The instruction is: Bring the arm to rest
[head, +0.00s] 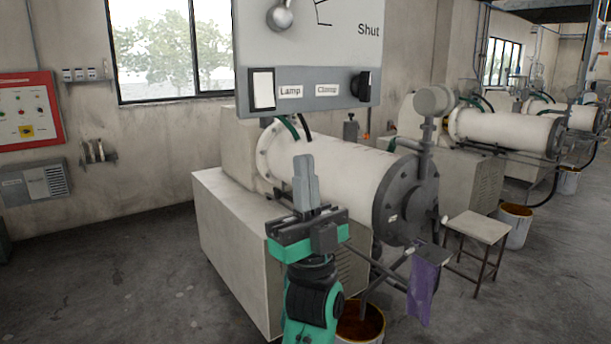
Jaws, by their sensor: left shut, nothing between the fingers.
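My left gripper (306,184) stands in the lower middle of the head view, fingers pointing up. Its two grey fingers are together with nothing between them. The green and black wrist (308,290) is below it. The gripper shows in front of the white mill cylinder (335,175) and its pale base cabinet (235,245); I cannot tell the exact gap. It touches nothing that I can make out. My right gripper is not in view.
A grey panel (315,32) with "Lamp" and "Clamp" labels, a black knob (364,86) and a "Shut" mark hangs above the mill. A bucket (361,325), a purple cloth (422,290) and a stool (479,228) stand right. The floor (120,285) at left is clear.

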